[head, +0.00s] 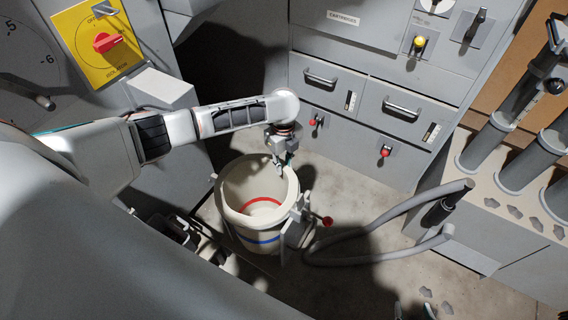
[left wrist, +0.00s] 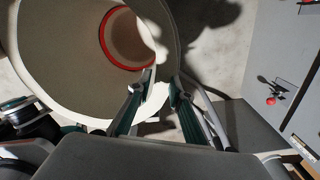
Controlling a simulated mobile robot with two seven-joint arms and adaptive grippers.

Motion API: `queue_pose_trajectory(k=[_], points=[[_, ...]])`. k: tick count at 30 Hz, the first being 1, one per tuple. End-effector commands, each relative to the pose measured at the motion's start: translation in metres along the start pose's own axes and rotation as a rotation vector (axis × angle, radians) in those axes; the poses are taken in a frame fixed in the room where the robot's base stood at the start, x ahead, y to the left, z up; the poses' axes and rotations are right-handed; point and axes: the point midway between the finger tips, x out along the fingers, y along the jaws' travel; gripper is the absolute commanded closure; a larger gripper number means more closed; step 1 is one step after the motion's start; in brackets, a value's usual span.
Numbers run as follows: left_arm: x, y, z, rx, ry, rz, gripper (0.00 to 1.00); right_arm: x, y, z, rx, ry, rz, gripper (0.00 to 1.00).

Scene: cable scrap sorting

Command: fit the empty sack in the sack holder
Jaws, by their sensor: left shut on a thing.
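The empty sack (head: 234,188) is a cream, round, open-topped tube with a red ring inside and a blue band low outside. It stands upright in the middle of the head view. My left gripper (head: 281,168) is shut on its far-right rim. The left wrist view shows the fingers (left wrist: 162,88) on either side of the sack wall (left wrist: 60,75). The sack holder (head: 297,232) shows as grey brackets beside the sack; its lower part is hidden, and I cannot tell how the sack is seated. My right gripper (head: 414,310) shows only spread fingertips at the bottom edge.
A red knob (head: 327,221) sticks out right of the holder. A thick grey hose (head: 380,241) loops over the floor. Grey drawer cabinets (head: 370,105) stand behind, and a bench with upright tubes (head: 489,140) at right. Bare floor (head: 370,280) lies in front.

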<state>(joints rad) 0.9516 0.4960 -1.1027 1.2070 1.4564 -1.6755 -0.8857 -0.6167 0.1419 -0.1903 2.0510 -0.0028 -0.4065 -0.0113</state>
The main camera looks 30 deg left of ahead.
Motion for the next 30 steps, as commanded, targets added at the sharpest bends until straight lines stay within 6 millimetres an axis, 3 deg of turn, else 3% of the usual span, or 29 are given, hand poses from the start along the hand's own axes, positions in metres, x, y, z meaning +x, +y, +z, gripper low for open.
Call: queue_pose_trajectory(k=[12,24,25,27,30], points=[[0.001,0.005,0.001,-0.001,-0.001,0.002,1.00,-0.002,0.003,-0.012,-0.002,0.017,0.005,0.60],[0.001,0.007,0.001,-0.001,0.000,0.002,1.00,-0.003,0.003,-0.012,-0.002,0.015,0.004,0.60],[0.001,0.007,0.001,-0.001,0.000,0.002,0.77,-0.003,0.003,-0.012,-0.003,0.014,0.004,0.60],[0.001,0.007,0.001,-0.001,0.000,0.002,0.60,-0.002,0.003,-0.011,-0.003,0.013,0.004,0.60],[0.001,0.007,0.001,-0.001,0.000,0.002,0.60,-0.002,0.003,-0.009,-0.003,0.011,0.003,0.60]])
